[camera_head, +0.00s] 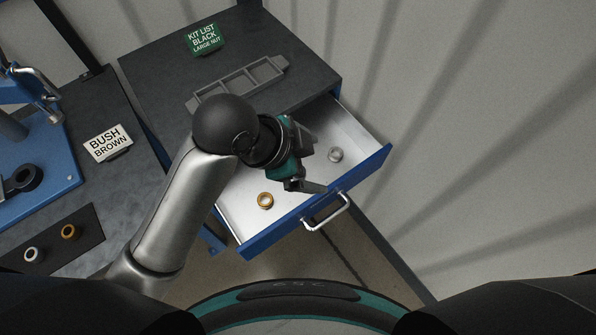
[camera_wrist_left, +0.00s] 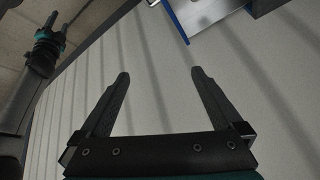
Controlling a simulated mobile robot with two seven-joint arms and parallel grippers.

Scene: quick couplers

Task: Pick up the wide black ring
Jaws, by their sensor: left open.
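I cannot make out a wide black ring in the drawer. A dark ring-shaped piece (camera_head: 26,178) sits on the blue fixture at the far left; I cannot tell whether it is a loose ring. My left gripper (camera_head: 316,165) is over the open drawer (camera_head: 238,232) and covers part of its floor. In the left wrist view my left gripper (camera_wrist_left: 158,72) is open, with nothing between its fingers. My right gripper (camera_wrist_left: 53,24) shows small at the upper left of that view, its fingers apart.
A brass ring (camera_head: 265,200) and a grey ring (camera_head: 335,155) lie in the drawer. A grey compartment tray (camera_head: 240,82) and a green kit list sign (camera_head: 203,38) are on the cabinet top. Brown and pale rings lie on a dark mat (camera_head: 52,243) at left.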

